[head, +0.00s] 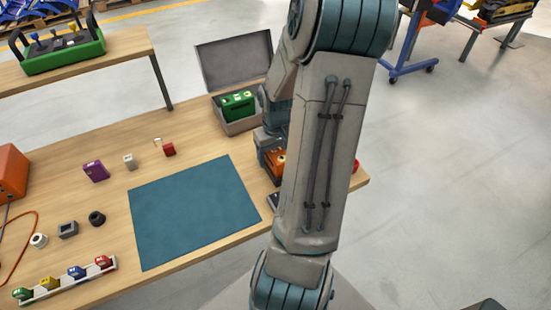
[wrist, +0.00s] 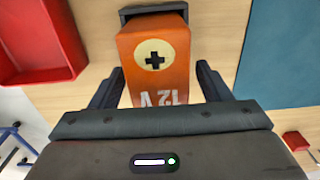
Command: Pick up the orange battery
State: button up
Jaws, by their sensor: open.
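The orange battery (wrist: 180,72) fills the middle of the wrist view, with a plus mark on a cream disc and "12 V" on its face. In the head view only a small part of the orange battery (head: 275,161) shows; my arm hides the rest. My gripper (wrist: 160,80) is open, with one dark finger on each side of the battery. I see a gap at each side. A dark piece lies at the battery's far end in the wrist view.
A teal mat (head: 193,208) lies left of my arm on the wooden table. An open grey case (head: 240,122) with a green block stands behind. A red bin (wrist: 38,45) is beside the battery in the wrist view. Small items stand left of the mat.

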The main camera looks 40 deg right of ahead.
grip_shut()
jog(key=shift+r, duration=0.1)
